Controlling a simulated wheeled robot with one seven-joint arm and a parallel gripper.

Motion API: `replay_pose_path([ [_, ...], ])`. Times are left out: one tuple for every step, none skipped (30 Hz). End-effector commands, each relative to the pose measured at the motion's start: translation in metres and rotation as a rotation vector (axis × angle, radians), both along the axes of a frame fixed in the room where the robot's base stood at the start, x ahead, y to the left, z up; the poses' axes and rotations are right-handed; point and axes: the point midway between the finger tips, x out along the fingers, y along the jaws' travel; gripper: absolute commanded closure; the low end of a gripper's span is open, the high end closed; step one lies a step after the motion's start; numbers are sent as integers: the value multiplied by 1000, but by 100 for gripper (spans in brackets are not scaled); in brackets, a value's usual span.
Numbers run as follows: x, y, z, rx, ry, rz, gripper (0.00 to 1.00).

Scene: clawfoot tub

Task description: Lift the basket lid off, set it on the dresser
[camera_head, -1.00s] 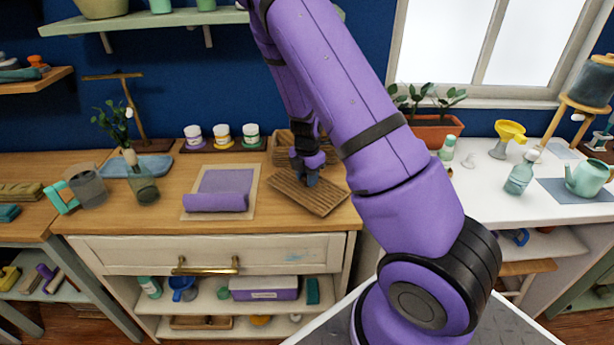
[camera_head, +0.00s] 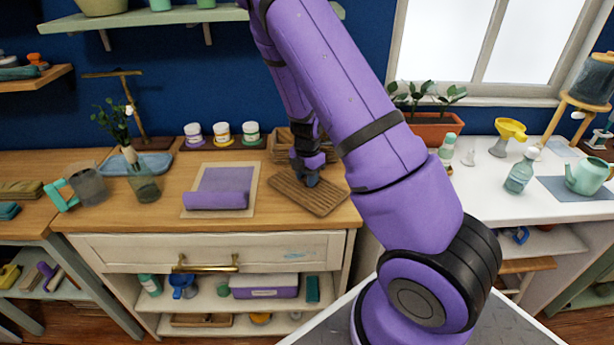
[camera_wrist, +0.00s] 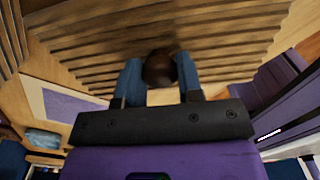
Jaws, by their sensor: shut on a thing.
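The basket lid (camera_head: 322,199) is a brown slatted panel at the right end of the wooden dresser top (camera_head: 110,222). In the head view it lies flat, or nearly so, at the dresser's front right; I cannot tell whether it touches the wood. My gripper (camera_head: 308,180) is over the lid, shut on its dark round knob, which shows between the blue fingers in the wrist view (camera_wrist: 160,68). The lid's ridged face (camera_wrist: 215,30) fills the top of that view. The basket (camera_head: 283,146) stands behind, partly hidden by my arm.
A purple cloth on a pale mat (camera_head: 222,190) lies left of the lid. Several paint jars (camera_head: 222,133) stand at the back. A glass vase (camera_head: 143,185) is farther left. A white table (camera_head: 490,195) stands to the right.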

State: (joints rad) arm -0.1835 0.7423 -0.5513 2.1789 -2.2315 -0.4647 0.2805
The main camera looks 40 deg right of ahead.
Motion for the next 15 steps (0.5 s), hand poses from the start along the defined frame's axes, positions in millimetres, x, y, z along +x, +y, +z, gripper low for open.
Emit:
replay_pose_path([
  [0,0,0,0,0,0,100],
  [0,0,0,0,0,0,100],
  [0,0,0,0,0,0,100],
  [0,0,0,0,0,0,100],
  [0,0,0,0,0,0,100],
  [0,0,0,0,0,0,61],
  [0,0,0,0,0,0,54],
  [0,0,0,0,0,0,48],
  [0,0,0,0,0,0,38],
  [0,0,0,0,0,0,36],
  [0,0,0,0,0,0,36],
  [0,0,0,0,0,0,36],
  [0,0,0,0,0,0,36],
  [0,0,0,0,0,0,36],
  [0,0,0,0,0,0,36],
])
